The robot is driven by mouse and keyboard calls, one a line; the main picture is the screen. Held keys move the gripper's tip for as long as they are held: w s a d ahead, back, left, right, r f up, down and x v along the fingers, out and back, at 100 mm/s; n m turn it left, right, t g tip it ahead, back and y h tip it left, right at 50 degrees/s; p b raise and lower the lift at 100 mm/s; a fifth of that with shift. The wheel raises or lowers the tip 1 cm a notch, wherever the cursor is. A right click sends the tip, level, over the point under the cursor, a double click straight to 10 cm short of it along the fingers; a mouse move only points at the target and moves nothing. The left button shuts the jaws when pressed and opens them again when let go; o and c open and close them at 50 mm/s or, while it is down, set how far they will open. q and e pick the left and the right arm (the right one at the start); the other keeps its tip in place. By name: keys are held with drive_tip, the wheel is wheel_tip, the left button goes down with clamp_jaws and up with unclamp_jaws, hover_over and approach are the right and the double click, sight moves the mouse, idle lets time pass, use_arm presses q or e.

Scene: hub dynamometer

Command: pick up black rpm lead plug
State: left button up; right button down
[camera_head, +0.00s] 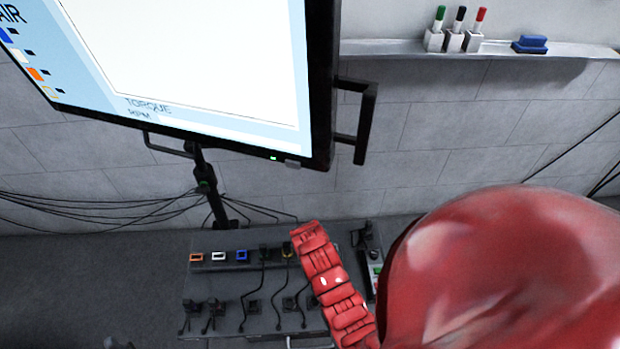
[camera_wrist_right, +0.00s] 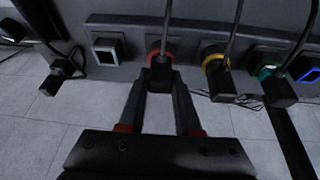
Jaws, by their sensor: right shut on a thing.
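My right gripper (camera_wrist_right: 160,88) is shut on a black plug (camera_wrist_right: 160,76), with one finger on each side of it. The plug's lead runs up out of the view, and the plug sits at a red-ringed socket (camera_wrist_right: 152,55) in a grey panel. No label shows that tells which lead it is. In the head view the right gripper is hidden behind the red arm, which covers part of the grey socket box (camera_head: 225,280).
Beside the held plug are plugs at yellow (camera_wrist_right: 218,80) and green (camera_wrist_right: 275,82) sockets, and an empty white socket (camera_wrist_right: 108,50). Loose leads with black plugs (camera_head: 251,306) lie on the box. A monitor (camera_head: 322,100) overhangs behind; a marker shelf (camera_head: 400,47) is at the wall.

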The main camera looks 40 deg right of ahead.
drive_tip(key=shift+r, duration=0.1)
idle(0.3)
drive_tip(key=shift+r, duration=0.3)
drive_tip(key=b+v, duration=0.1)
drive_tip(key=v, duration=0.1)
drive_tip(key=shift+r, duration=0.45)
drive_tip(key=s+a+r+p, duration=0.2)
drive_tip(key=s+a+r, duration=0.1)
drive_tip(key=s, duration=0.3)
drive_tip(key=s+a+r+p, duration=0.2)
drive_tip(key=s+a+p, duration=0.1)
drive_tip(key=s, duration=0.4)
drive_tip(key=shift+a+r, duration=0.4)
drive_tip(key=shift+a, duration=0.5)
drive_tip(key=shift+w+d+f+b, duration=0.1)
drive_tip(key=shift+w+d+b, duration=0.2)
drive_tip(key=shift+w+d, duration=1.5)
drive_tip(key=shift+w+d+b, duration=0.35)
drive_tip(key=shift+w+d, duration=0.6)
drive_tip(key=shift+w, duration=1.7)
drive_tip(key=shift+w+d+f+b, duration=0.1)
drive_tip(key=shift+w+d+b, duration=0.2)
drive_tip(key=shift+w+d, duration=1.5)
